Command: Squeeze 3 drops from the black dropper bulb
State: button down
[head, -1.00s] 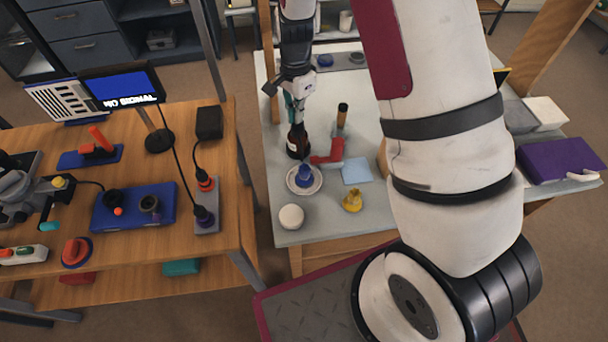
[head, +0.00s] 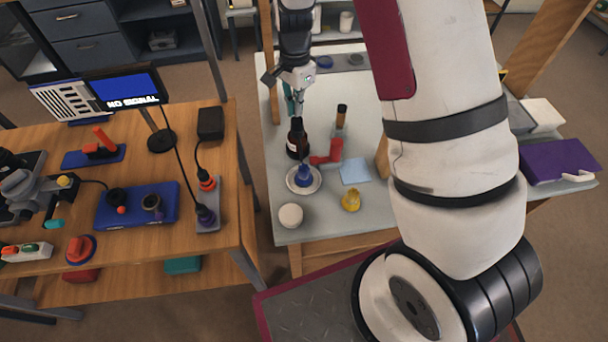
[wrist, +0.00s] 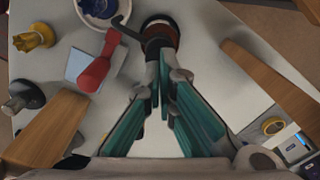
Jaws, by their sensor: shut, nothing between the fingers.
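A dark brown bottle (head: 297,146) with a pale label stands upright on the grey table. The black dropper bulb (head: 297,124) appears to be its narrow dark top. In the wrist view the bottle (wrist: 160,28) is at the top centre, with a dark piece at its near side just beyond my fingertips. My gripper (head: 299,103) is above the bottle top, pointing down. Its teal fingers (wrist: 160,85) are closed together with nothing between them. Whether the fingertips touch the bulb cannot be told. No drops are visible.
A dark-capped vial (head: 341,116) stands right of the bottle.

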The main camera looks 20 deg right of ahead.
dwell(0.4)
jog(key=shift+r+p, duration=1.05)
jog(key=shift+r, duration=1.95)
jog(key=s+r+n+t, duration=0.1)
jog(key=s+r+n, duration=0.3)
jog(key=r, duration=0.5)
jog(key=s+r+n+t, duration=0.1)
jog(key=s+r+n, duration=0.1)
jog(key=s+r, duration=0.6)
jog(key=s+r+n+t, duration=0.1)
jog(key=s+r+n, duration=0.2)
jog(key=s, duration=0.5)
jog(key=s+r+n+t, duration=0.2)
jog(key=s+r+n, duration=0.2)
jog(key=s, duration=0.4)
jog(key=shift+s+r+n+t, duration=0.2)
jog(key=shift+s+n+t, duration=0.1)
jog(key=shift+n, duration=0.3)
